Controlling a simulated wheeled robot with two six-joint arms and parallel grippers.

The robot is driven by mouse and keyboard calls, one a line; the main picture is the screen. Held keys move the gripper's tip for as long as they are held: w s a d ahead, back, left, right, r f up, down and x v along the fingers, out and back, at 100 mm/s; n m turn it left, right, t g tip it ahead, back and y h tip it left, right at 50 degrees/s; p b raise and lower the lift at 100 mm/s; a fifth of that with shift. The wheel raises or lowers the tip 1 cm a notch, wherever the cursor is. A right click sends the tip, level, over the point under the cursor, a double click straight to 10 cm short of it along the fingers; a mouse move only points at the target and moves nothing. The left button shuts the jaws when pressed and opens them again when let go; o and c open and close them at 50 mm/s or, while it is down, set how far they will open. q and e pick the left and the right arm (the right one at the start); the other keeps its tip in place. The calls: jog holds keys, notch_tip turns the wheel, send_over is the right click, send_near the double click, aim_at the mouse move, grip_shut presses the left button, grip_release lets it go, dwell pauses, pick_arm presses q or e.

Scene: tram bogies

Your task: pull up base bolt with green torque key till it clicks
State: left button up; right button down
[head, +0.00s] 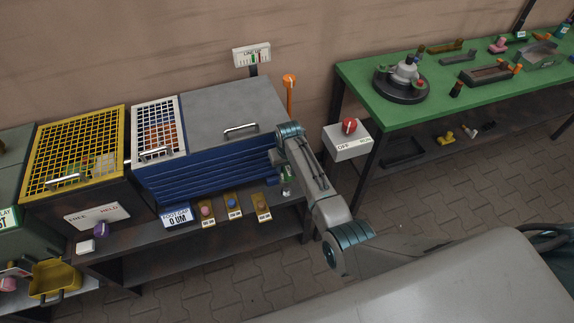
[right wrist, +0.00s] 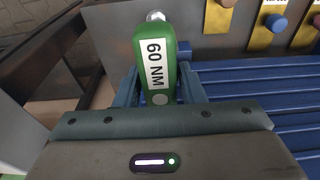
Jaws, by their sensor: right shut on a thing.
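The green torque key (right wrist: 157,90), marked 60 NM, is between the two fingers of my right gripper (right wrist: 158,85) in the right wrist view. The gripper is shut on it. A silver round tip (right wrist: 155,16) shows at the key's far end; I cannot tell whether it sits on a bolt. In the head view my right gripper (head: 286,180) is at the right front corner of the blue slatted cabinet (head: 205,183), with a bit of the key below it. I cannot make out the base bolt. My left gripper is not in view.
A shelf with a FOOT GAP 0 UM sign (head: 177,216) and several coloured knobs on tags (head: 234,204) runs along the cabinet's front. An OFF/RUN switch box (head: 347,139) with a red knob is to the right. A green workbench (head: 440,95) stands beyond it. The paved floor is clear.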

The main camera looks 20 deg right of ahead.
jog(key=shift+w, duration=0.1)
jog(key=shift+d, duration=0.1)
jog(key=shift+f, duration=0.8)
jog(key=shift+f+b, duration=0.55)
jog(key=shift+f, duration=0.05)
jog(key=shift+f+b, duration=0.5)
jog(key=shift+f, duration=0.35)
jog(key=shift+f+b, duration=0.5)
jog(key=shift+f, duration=0.25)
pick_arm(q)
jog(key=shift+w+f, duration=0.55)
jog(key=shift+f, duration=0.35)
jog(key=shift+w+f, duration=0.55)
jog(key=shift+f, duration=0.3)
pick_arm(e)
jog(key=shift+f, duration=0.4)
